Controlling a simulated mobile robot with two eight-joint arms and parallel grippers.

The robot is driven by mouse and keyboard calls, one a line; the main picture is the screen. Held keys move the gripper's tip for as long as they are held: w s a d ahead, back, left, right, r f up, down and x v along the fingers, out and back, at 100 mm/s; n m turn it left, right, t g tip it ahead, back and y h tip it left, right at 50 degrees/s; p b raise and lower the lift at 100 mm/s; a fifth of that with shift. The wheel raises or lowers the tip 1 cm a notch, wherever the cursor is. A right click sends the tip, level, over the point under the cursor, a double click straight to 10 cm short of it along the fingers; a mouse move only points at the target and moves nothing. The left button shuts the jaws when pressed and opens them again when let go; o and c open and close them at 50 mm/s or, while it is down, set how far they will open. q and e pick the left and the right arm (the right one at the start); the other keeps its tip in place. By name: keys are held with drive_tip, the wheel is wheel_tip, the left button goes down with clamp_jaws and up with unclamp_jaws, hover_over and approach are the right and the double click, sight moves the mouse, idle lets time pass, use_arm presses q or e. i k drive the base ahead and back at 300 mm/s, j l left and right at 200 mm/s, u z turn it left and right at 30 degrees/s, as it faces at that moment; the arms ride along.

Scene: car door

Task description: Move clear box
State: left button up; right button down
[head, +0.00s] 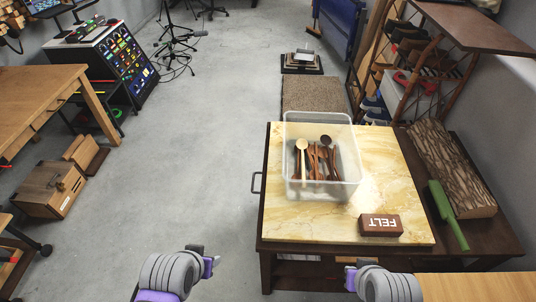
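The clear box (347,188) is a see-through open-topped bin on the marble-topped table (395,165), toward its far left part. Several wooden spoons (314,163) lie inside it. My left gripper (204,262) is low in the view, over the floor to the left of the table and apart from the box. My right gripper (350,277) is at the bottom, by the table's near edge, also apart from the box. Both grippers are seen from behind, so their finger gaps do not show clearly.
A brown block marked FELT (380,225) lies on the table's near right part. A wooden desk (40,95) stands at the left. The floor between is clear.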

sight(318, 186)
drive_tip(key=k+j, duration=0.1)
drive_tip(key=j, duration=0.25)
drive_tip(key=k+j+z, duration=0.1)
drive_tip(key=j, duration=0.25)
drive_tip(key=k+j, duration=0.1)
drive_tip(key=j, duration=0.25)
drive_tip(key=i+j+z, duration=0.15)
drive_tip(key=j, duration=0.4)
drive_tip(key=j+z, duration=0.1)
drive_tip(key=j, duration=0.4)
drive_tip(key=i+j+z, duration=0.3)
drive_tip(key=i+j, duration=0.5)
drive_tip(key=i, duration=0.15)
drive_tip(key=i+l, duration=0.1)
drive_tip(key=i, duration=0.25)
